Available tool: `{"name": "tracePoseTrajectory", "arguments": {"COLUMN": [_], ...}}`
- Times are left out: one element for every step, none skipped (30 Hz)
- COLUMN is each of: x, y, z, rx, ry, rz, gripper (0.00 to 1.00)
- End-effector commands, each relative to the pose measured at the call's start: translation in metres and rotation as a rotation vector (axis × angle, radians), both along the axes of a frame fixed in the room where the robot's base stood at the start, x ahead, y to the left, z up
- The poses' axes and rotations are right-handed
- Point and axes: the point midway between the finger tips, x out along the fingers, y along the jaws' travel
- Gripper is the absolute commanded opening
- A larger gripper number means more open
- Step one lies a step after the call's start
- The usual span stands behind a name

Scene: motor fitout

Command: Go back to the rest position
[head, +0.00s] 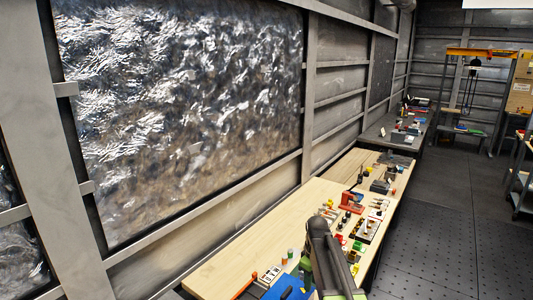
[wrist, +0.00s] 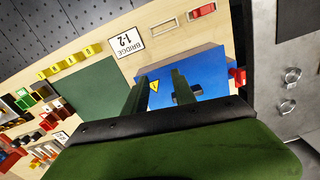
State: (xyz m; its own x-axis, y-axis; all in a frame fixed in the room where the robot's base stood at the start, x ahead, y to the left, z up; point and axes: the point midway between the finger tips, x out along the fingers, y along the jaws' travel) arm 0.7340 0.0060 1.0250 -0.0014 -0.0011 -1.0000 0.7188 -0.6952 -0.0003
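My gripper (wrist: 159,77) shows in the wrist view with its two dark green fingers apart and nothing visible between them. It is over a blue plate (wrist: 208,78) with a yellow warning triangle and dark openings. I cannot tell how high above the plate the fingertips are. In the head view my dark arm reaches over the near end of the light wooden bench (head: 235,240), and my fingertips are hidden there. The blue plate also shows at the bottom edge of the head view (head: 290,289).
The wrist view shows a "BRIDGE 1-2" label (wrist: 125,42), a dark green mat (wrist: 88,88), a red piece (wrist: 203,10) and a grey panel with knobs (wrist: 290,100). In the head view a red device (head: 352,199) stands farther along the bench. The floor (head: 450,230) to the right is clear.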

Motion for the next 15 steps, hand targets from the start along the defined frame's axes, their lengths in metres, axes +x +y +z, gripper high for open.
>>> {"name": "tracePoseTrajectory", "arguments": {"x": [-0.035,-0.051,-0.072,-0.088,-0.103,-0.121,-0.133,-0.143,-0.155,-0.162,-0.166,-0.165,-0.163,-0.161,-0.161], "y": [-0.002,-0.003,-0.004,-0.004,-0.005,-0.005,-0.005,-0.005,-0.005,-0.005,-0.005,-0.005,-0.005,-0.005,-0.005], "z": [-0.025,-0.031,-0.039,-0.044,-0.047,-0.049,-0.049,-0.047,-0.044,-0.043,-0.043,-0.043,-0.043,-0.043,-0.043], "rx": [0.000,0.000,0.000,0.000,0.000,0.000,0.000,0.000,0.001,0.001,0.001,0.000,0.000,0.000,0.000], "ry": [0.000,0.000,0.000,-0.001,-0.001,-0.001,-0.001,-0.001,-0.002,-0.002,-0.002,-0.002,-0.002,-0.002,-0.002], "rz": [-0.057,-0.103,-0.169,-0.222,-0.277,-0.351,-0.405,-0.460,-0.530,-0.586,-0.637,-0.692,-0.725,-0.752,-0.778], "gripper": [0.32,0.32,0.32,0.32,0.32,0.32,0.32,0.32,0.32,0.32,0.32,0.32,0.32,0.32,0.32]}}
